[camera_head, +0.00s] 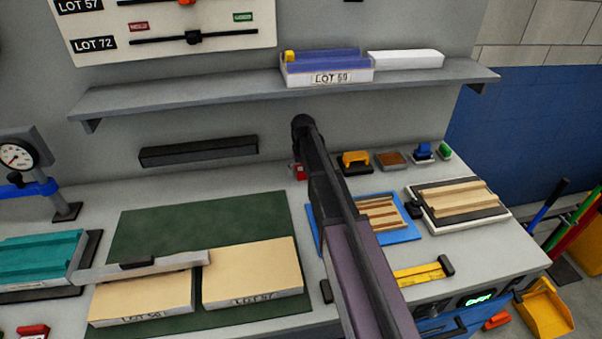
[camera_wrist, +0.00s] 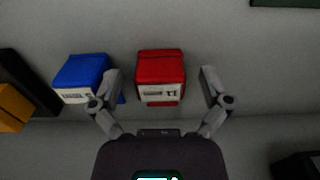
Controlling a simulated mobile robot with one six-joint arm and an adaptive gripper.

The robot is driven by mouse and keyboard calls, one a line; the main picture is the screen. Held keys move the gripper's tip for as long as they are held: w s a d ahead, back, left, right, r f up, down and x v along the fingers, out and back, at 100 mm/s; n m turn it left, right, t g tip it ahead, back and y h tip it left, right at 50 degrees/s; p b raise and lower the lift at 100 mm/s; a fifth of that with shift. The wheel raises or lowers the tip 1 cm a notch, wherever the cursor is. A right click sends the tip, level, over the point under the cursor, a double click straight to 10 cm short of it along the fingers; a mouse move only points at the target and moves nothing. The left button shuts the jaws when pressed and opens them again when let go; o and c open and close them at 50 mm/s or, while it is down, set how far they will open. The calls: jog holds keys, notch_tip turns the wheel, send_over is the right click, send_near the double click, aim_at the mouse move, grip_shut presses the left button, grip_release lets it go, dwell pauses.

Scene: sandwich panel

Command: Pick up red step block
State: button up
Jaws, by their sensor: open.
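In the wrist view, the red step block (camera_wrist: 161,68) has a white label on its near face. It lies ahead of my gripper (camera_wrist: 160,76), between the lines of its two spread fingers. The gripper is open, and a gap shows on each side of the block. I cannot tell how far the fingertips reach along it in depth. In the head view, a small red piece (camera_head: 299,172) shows at the left edge of my arm, partly hidden, and my gripper is hidden there.
A blue block (camera_wrist: 82,75) with a white label sits close to my left finger. A yellow and black object (camera_wrist: 14,105) lies farther left. In the head view, the shelf (camera_head: 180,93) overhangs the back of the bench, and a black bar (camera_head: 198,151) is on the wall.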

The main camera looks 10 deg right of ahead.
jog(key=c, duration=1.2)
jog(key=shift+r, duration=0.2)
jog(key=shift+c, duration=0.2)
notch_tip(320, 180, up, 2)
jog(key=p, duration=0.2)
jog(key=shift+r+p, duration=0.1)
jog(key=shift+p, duration=0.2)
jog(key=shift+r+p, duration=0.85)
jog(key=s+a, duration=0.3)
jog(key=s, duration=0.1)
jog(key=s+a, duration=0.3)
jog(key=s, duration=0.2)
jog(key=s+a, duration=0.2)
jog(key=s, duration=0.2)
jog(key=shift+s+a+r+p, duration=0.2)
jog(key=shift+a+r+p, duration=0.15)
jog(key=shift+a, duration=0.05)
jog(key=shift+r, duration=0.1)
notch_tip(320, 180, up, 14)
jog(key=p, duration=1.4)
jog(key=shift+s, duration=0.15)
